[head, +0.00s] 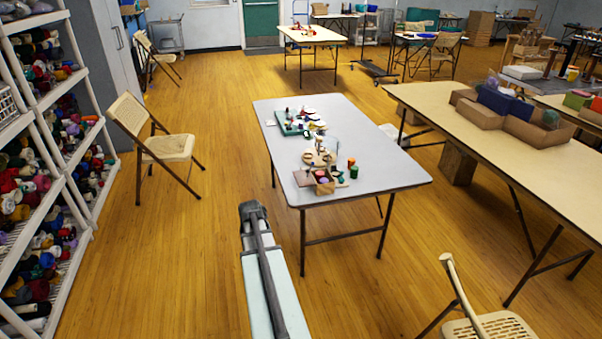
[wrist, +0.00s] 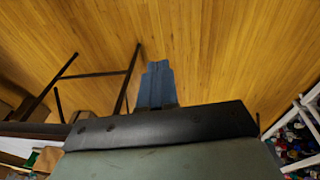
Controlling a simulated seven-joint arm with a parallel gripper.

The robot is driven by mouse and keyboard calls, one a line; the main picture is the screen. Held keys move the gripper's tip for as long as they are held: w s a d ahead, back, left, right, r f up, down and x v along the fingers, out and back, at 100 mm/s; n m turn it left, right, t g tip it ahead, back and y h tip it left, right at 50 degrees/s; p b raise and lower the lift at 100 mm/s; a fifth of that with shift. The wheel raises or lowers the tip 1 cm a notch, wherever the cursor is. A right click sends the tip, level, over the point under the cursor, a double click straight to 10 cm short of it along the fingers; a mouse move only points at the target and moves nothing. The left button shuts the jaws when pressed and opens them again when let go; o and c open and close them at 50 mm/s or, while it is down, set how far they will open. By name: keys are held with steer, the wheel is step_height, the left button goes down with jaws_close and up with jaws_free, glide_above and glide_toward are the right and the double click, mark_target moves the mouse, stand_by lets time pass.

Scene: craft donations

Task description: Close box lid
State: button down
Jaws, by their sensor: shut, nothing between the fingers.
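My gripper (wrist: 156,84) shows in the wrist view as two blue fingers pressed together, with nothing between them. It hangs over bare wooden floor and touches no object. No box on that table shows clearly in the wrist view.
A shelf of yarn (head: 38,190) stands at the left, with a folding chair (head: 165,147) near it. A long cream table (head: 520,165) with cardboard boxes (head: 540,132) stands at the right. Another chair (head: 490,325) is at the bottom right.

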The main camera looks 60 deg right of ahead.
steer(key=d+r+m+h, duration=0.1)
steer(key=d+r+h, duration=0.1)
steer(key=d+r, duration=1.05)
steer(key=n+h, duration=0.1)
steer(key=h, duration=0.3)
glide_toward(301, 180)
steer(key=d+f, duration=0.1)
steer(key=w+d+f, duration=0.2)
steer(key=shift+w+f, duration=0.25)
steer(key=shift+f, duration=0.15)
steer(key=shift+s+d+r, duration=0.15)
steer(key=shift+s+d, duration=0.45)
steer(key=shift+d, duration=0.3)
steer(key=shift+s+d+r, duration=0.2)
steer(key=shift+s+d, duration=0.35)
steer(key=shift+d, duration=0.25)
steer(key=s+d, duration=0.6)
steer(key=shift+s, duration=0.1)
